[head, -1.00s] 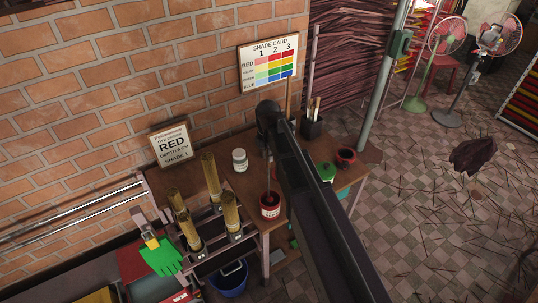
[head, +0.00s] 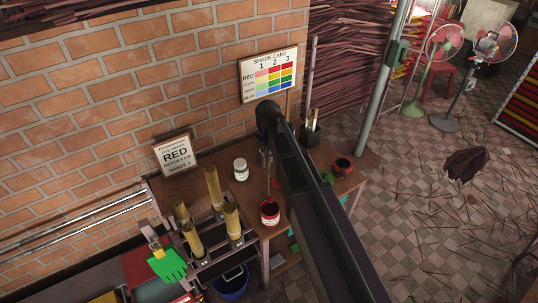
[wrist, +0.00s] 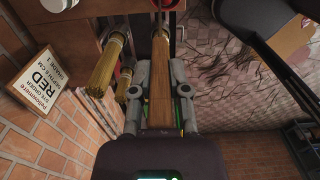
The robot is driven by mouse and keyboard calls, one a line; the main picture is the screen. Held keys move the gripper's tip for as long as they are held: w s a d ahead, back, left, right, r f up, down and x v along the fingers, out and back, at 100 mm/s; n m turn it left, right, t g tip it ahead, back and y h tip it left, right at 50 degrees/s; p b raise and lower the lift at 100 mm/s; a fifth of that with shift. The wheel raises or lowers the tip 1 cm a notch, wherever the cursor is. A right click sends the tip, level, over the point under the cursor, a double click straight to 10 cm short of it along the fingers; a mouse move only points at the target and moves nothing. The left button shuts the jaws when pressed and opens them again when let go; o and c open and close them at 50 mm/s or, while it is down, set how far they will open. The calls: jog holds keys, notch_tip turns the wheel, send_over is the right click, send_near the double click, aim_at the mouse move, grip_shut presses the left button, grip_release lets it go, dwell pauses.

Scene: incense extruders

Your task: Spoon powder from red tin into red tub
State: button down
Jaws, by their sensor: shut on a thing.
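My gripper (wrist: 158,105) is shut on a long brown wooden handle (wrist: 160,80) in the wrist view; I take it for the spoon's. The spoon's bowl, and any powder in it, cannot be made out. In the head view, my arm hides most of the gripper. A red container with a pale label (head: 270,214) stands open at the table's front edge, below the gripper. I cannot tell for sure which is the tin and which the tub.
A white jar (head: 241,170) stands behind the labelled red container. Several upright incense bundles (head: 232,222) stand in a rack at the left. A green item (head: 327,177) lies by the right red container. A dark pen holder (head: 310,134) stands at the back.

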jog(key=shift+r+p, duration=0.65)
jog(key=shift+r, duration=0.3)
jog(key=shift+s+f, duration=0.1)
